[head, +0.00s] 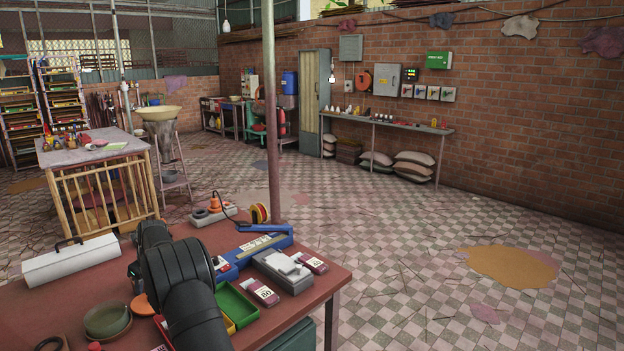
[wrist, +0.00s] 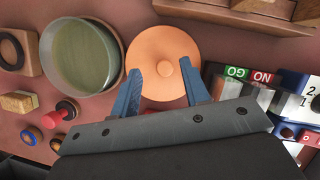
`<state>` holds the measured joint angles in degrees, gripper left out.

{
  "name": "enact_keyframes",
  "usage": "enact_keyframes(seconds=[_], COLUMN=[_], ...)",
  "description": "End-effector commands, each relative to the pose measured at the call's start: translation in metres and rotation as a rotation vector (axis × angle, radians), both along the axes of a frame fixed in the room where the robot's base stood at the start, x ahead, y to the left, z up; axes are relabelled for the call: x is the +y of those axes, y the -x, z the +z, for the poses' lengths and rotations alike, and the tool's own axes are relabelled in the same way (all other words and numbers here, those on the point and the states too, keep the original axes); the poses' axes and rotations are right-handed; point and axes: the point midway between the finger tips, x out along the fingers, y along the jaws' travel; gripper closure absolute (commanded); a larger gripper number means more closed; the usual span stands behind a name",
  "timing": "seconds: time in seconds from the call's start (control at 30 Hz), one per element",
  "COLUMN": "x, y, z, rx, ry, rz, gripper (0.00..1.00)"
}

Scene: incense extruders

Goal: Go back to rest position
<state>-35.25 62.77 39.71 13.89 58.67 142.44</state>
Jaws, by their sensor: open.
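My gripper (wrist: 168,88) shows in the wrist view with its two blue fingers spread apart and nothing between them. It is above the red-brown table (head: 60,305), over the near edge of a round orange disc with a small knob (wrist: 165,62). I cannot tell how far above the disc the fingers are. In the head view my dark arm reaches over the table and hides the gripper.
A green bowl (head: 107,320) stands left of the arm; a white toolbox (head: 70,260) lies behind it. A green tray (head: 234,306), a grey box (head: 283,271), dark red packs (head: 262,292) and a blue tool (head: 260,243) lie to the right.

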Motion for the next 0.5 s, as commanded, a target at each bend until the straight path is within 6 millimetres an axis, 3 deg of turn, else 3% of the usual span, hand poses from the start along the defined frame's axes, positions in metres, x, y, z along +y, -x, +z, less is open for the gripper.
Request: enact_keyframes(seconds=[0.4, 0.5], x=[-0.001, -0.007], y=[0.0, 0.015], z=[0.084, 0.088], rx=[0.0, 0.005], ry=[0.002, 0.009], rz=[0.001, 0.085], gripper=[0.58, 0.58])
